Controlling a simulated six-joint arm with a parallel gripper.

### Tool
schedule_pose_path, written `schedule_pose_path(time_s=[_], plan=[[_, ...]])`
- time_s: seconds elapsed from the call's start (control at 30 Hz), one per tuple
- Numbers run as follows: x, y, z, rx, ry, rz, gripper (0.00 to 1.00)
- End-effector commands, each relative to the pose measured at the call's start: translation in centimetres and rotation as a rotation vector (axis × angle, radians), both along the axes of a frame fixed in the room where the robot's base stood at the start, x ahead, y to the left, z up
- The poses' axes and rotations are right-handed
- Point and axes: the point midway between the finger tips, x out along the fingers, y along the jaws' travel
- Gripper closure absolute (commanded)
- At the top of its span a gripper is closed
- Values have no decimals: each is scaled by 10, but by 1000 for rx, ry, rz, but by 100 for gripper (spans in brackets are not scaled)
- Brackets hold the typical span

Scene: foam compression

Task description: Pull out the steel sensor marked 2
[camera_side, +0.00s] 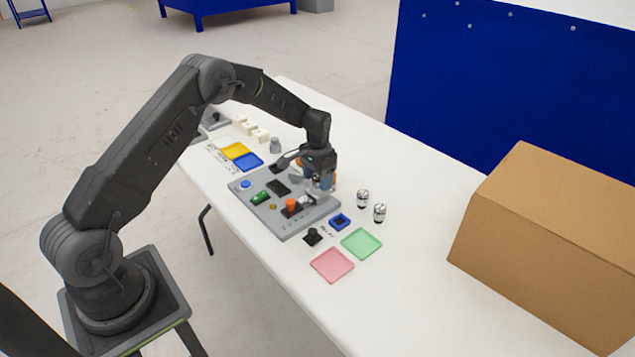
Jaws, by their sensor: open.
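Two small steel cylinders with dark bands stand upright on the white table, right of the grey board: one steel cylinder (362,198) and a second steel cylinder (379,213). I cannot read any number on them, so I cannot tell which is the sensor marked 2. My gripper (322,186) points down over the right back part of the grey board (290,229), left of both cylinders and apart from them. It is open. It hides the part of the board beneath it, and I cannot tell what lies between its fingers.
The board carries a blue button (246,184), a green part (260,197) and an orange knob (291,204). A cardboard box (560,240) fills the table's right side.

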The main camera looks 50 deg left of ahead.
Motion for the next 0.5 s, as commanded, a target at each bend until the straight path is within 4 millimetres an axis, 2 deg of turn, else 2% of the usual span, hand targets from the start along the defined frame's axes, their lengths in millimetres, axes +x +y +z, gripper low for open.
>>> schedule_pose_path(time_s=[0.5], plan=[[0, 0, 0, 0, 0, 0, 38]])
